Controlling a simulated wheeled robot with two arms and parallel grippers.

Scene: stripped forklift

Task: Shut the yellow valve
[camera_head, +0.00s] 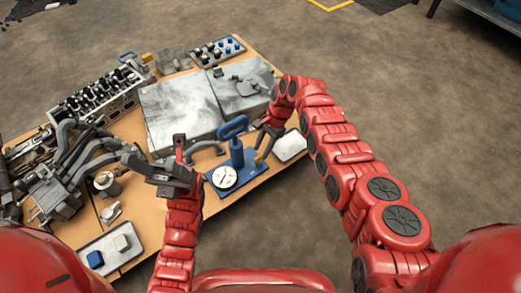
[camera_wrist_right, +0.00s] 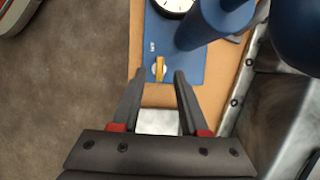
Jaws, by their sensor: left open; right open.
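The small yellow valve (camera_wrist_right: 160,69) is fixed on a blue plate (camera_wrist_right: 190,68) in the right wrist view. It also shows in the head view (camera_head: 257,157) near the plate's right edge. Its handle lies along the picture's vertical in the wrist view. My right gripper (camera_wrist_right: 157,82) is open, with its fingertips just short of the valve and on either side of its line. They appear apart from it. The gripper also shows in the head view (camera_head: 267,138) right of the blue cylinder. My left gripper (camera_head: 183,155) is open and apparently empty, left of the plate.
The plate carries a white dial gauge (camera_head: 224,177) and a tall blue cylinder (camera_head: 237,155) with a looped handle, close to the valve. A white tray (camera_head: 290,148) lies right of the plate. Grey metal panels (camera_head: 182,108) and a black-topped engine block (camera_head: 97,95) fill the table's far side.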

